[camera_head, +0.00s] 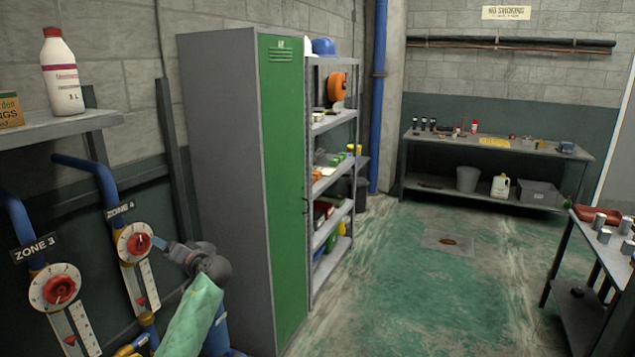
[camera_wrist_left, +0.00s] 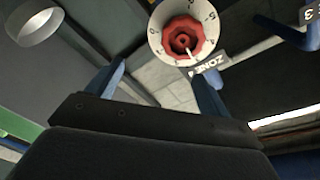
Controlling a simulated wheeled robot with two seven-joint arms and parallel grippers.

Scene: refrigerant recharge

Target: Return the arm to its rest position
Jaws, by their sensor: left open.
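My left gripper (camera_head: 160,243) is beside the red knob (camera_head: 138,244) of the zone 4 dial on the left wall. In the left wrist view my left gripper (camera_wrist_left: 156,72) has its two blue fingers spread apart with nothing between them. A red knob on a white numbered dial (camera_wrist_left: 184,34) lies beyond the fingertips, and the fingers look apart from it. The zone 3 dial (camera_head: 56,287), with its own red knob, is at the lower left. My right gripper is in neither view.
A tall grey locker with a green door (camera_head: 282,190) stands just right of my left arm. A shelf with a white bottle (camera_head: 62,75) juts out above the dials. Blue pipes (camera_head: 98,180) run by them. The green floor (camera_head: 420,290) is open; a workbench (camera_head: 480,150) stands at the back.

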